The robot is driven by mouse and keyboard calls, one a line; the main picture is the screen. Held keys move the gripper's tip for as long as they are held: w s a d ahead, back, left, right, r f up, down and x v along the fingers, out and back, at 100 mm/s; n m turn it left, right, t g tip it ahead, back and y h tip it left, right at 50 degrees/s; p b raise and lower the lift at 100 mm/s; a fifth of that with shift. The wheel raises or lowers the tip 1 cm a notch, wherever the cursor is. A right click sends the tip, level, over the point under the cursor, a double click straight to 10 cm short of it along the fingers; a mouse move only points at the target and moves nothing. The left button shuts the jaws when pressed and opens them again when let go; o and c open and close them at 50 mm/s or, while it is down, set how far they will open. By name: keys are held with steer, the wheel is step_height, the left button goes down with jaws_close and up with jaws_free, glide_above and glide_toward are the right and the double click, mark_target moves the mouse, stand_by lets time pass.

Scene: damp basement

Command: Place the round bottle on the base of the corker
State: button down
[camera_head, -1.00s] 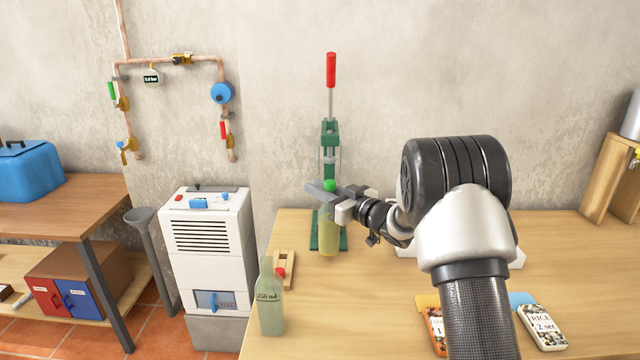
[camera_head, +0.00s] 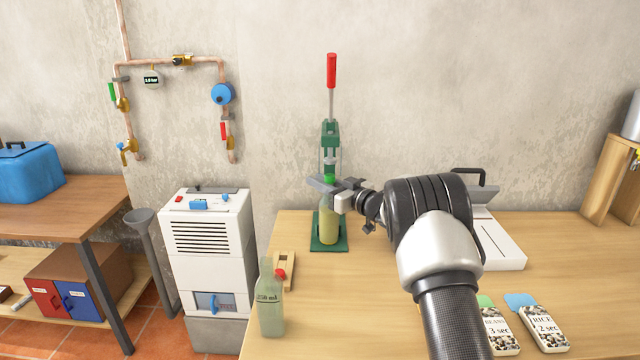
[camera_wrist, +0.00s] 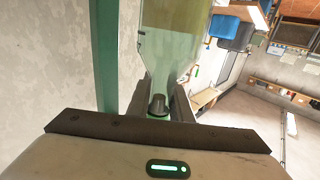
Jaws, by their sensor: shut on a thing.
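The green corker (camera_head: 330,136) with its red-tipped lever stands at the back of the table against the wall. Its flat green base (camera_head: 317,246) shows around the foot of a round bottle (camera_head: 329,230) of yellowish liquid with a green top. The bottle is upright in front of the corker's column and over the base; I cannot tell whether its foot touches. My gripper (camera_head: 328,184) reaches in from the right and is shut on the bottle's neck. In the wrist view the bottle (camera_wrist: 172,50) shows between the fingers, beside a green column of the corker (camera_wrist: 107,60).
A pale bottle marked 250 ml (camera_head: 269,305) stands at the table's front left, near a small wooden piece (camera_head: 284,266) with a red knob. A white device (camera_head: 500,245) stands right of the corker. Two labelled packets (camera_head: 543,328) lie at the front right.

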stand_by(0.4)
steer(key=c, duration=1.6)
jaws_free()
steer(key=shift+f, duration=0.2)
